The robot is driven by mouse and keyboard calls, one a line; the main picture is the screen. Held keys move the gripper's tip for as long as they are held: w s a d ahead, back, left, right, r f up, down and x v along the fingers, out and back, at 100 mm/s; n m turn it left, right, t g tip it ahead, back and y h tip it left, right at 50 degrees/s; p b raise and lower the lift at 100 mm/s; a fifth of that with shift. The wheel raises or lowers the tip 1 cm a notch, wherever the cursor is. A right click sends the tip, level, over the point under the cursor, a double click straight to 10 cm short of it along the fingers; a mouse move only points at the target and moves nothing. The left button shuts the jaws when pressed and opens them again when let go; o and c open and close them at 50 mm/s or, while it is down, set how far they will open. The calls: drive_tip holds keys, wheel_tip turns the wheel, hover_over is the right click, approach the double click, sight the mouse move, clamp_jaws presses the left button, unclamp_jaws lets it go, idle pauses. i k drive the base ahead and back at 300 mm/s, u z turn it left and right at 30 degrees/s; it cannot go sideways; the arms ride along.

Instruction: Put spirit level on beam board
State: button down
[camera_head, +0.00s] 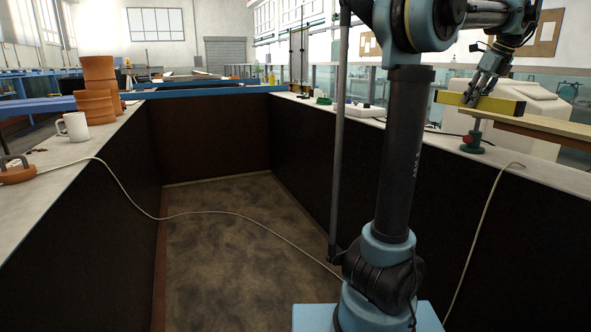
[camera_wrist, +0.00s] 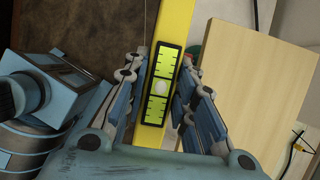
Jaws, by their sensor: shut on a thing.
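The yellow spirit level (camera_head: 507,106) is held in my gripper (camera_head: 477,99) at the right of the head view, lying roughly flat. In the wrist view the level (camera_wrist: 176,25) runs lengthwise between the two fingers (camera_wrist: 163,78), its yellow-green vial window facing the camera. My gripper is shut on it. The beam board (camera_head: 552,127) is a pale wooden plank at the right edge of the head view. In the wrist view the board (camera_wrist: 255,90) lies to the right of the level, and the level is beside it there. The height gap between them is hard to judge.
A red and green stand (camera_head: 471,139) is on the right ledge below the level. A white block (camera_head: 548,98) is behind the board. A white mug (camera_head: 73,127) and terracotta pots (camera_head: 96,100) stand on the left ledge (camera_head: 62,168). A cable (camera_head: 225,212) crosses the trough.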

sight(570, 127)
drive_tip(key=k, duration=0.9)
